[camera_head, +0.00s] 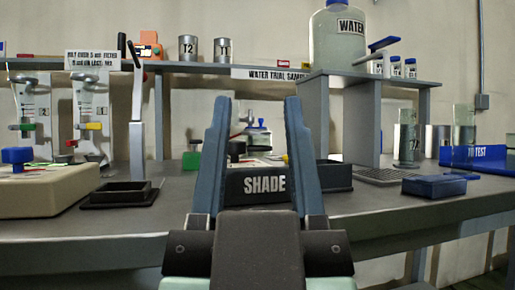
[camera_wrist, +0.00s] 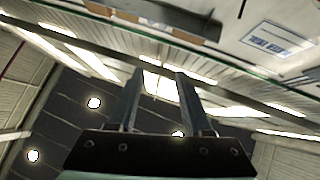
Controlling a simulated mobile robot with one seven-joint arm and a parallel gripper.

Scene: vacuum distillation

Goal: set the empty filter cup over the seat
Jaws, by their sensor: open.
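My gripper (camera_head: 255,102) is open and empty, its two fingers raised upright in front of the bench in the head view. In the wrist view the gripper (camera_wrist: 160,75) is also open, with only ceiling and lights between its fingers. I cannot tell for sure which thing is the filter cup. A clear glass cylinder (camera_head: 407,138) stands at the right of the bench by a grey mesh. Another clear vessel (camera_head: 463,117) stands behind the blue tray. No seat can be identified with certainty. Glassware (camera_head: 258,137) shows between my fingers, partly hidden.
A black SHADE box (camera_head: 265,185) sits behind my fingers. A blue TO TEST tray (camera_head: 480,157) and a small blue box (camera_head: 440,186) are at right. A grey stand (camera_head: 315,115) carries a large WATER bottle (camera_head: 338,42). A black tray (camera_head: 120,193) lies at left.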

